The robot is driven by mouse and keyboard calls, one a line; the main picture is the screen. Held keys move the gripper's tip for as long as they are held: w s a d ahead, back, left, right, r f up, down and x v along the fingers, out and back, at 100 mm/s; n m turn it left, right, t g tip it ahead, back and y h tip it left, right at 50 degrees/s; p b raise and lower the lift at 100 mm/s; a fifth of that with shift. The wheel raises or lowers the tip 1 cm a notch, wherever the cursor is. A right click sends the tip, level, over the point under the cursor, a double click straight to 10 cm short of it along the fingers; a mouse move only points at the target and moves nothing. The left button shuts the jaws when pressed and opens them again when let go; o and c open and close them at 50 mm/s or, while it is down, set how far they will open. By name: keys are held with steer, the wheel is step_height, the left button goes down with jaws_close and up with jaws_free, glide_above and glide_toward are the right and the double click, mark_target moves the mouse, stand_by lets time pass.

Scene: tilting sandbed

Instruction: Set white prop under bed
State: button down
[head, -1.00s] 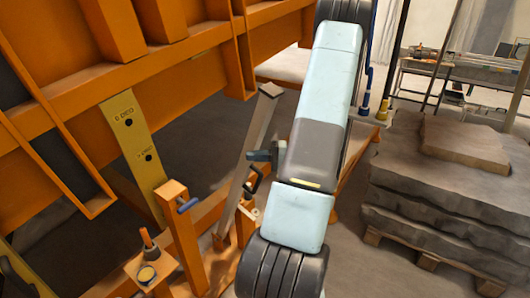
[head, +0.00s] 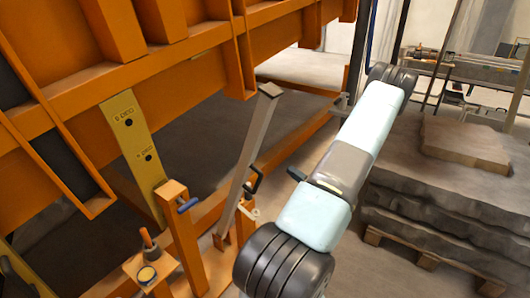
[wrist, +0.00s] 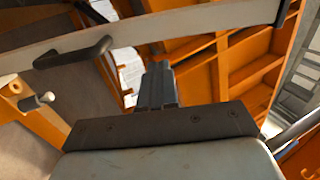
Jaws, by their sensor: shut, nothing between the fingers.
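The white prop (head: 250,160) is a pale grey-white bar with a black handle (head: 256,181). It stands leaning, its foot low in the orange base frame and its top up and right near the orange bed (head: 180,65). I cannot tell whether its top touches the bed. My gripper (head: 297,173) is to the right of the prop, apart from it and empty. In the wrist view the shut fingers (wrist: 158,85) point toward the prop (wrist: 200,25), which crosses the upper part of the picture, with its handle (wrist: 85,52) to the left.
A yellow link plate with holes (head: 135,130) joins the bed to the base at left. An orange post (head: 185,235) with a blue-handled pin stands before the prop. Stacked slabs on a pallet (head: 440,200) stand at right. Floor shows between the prop and my arm.

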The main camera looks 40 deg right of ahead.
mark_target(259, 146)
steer(key=x, duration=1.4)
steer(key=shift+w, duration=0.1)
